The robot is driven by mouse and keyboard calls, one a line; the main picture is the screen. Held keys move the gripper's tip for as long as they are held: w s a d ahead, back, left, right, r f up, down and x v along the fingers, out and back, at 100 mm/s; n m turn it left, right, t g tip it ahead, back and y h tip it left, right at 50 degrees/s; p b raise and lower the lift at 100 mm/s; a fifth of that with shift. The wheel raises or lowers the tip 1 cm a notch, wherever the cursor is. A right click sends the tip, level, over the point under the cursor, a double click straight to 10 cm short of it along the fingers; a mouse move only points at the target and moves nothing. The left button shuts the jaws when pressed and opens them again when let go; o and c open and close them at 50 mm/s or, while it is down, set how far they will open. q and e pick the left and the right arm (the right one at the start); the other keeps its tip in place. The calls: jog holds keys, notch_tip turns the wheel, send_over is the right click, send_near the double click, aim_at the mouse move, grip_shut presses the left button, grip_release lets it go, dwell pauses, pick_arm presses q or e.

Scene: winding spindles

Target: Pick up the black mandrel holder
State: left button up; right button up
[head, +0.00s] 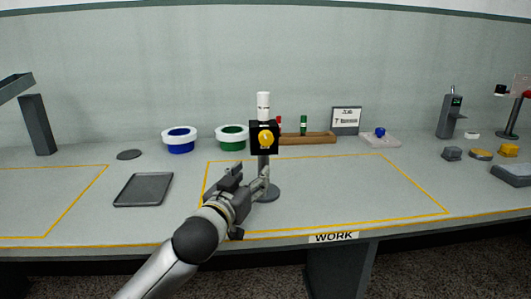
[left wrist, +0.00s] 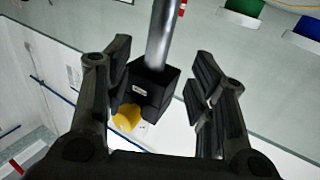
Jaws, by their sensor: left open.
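The black mandrel holder (head: 257,148) is a block with a yellow knob, standing upright on a grey post with a round base (head: 268,193). A white cylinder (head: 263,104) rises from its top. My left gripper (head: 251,176) is open, low at the post just below the block. In the left wrist view the black block (left wrist: 152,88) and the metal post (left wrist: 163,35) appear between the two spread fingers (left wrist: 160,62), with the yellow knob (left wrist: 126,118) beside them. I cannot tell whether a finger touches the post. My right gripper is not in view.
A dark tray (head: 143,190) lies to the left. A blue-lined bowl (head: 180,133) and a green-lined bowl (head: 231,131) stand behind, near a wooden rack (head: 308,139). The outlined work area right of the holder is clear (head: 350,190).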

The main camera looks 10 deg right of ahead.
aim_at(261, 164)
pick_arm(q)
jog(key=x, duration=0.3)
jog(key=shift+w+f, duration=0.1)
jog(key=shift+b+x, duration=0.6)
jog(key=shift+x, duration=2.05)
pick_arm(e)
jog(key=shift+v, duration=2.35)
pick_arm(q)
jog(key=shift+d, duration=0.1)
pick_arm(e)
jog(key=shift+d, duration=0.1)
pick_arm(q)
grip_shut()
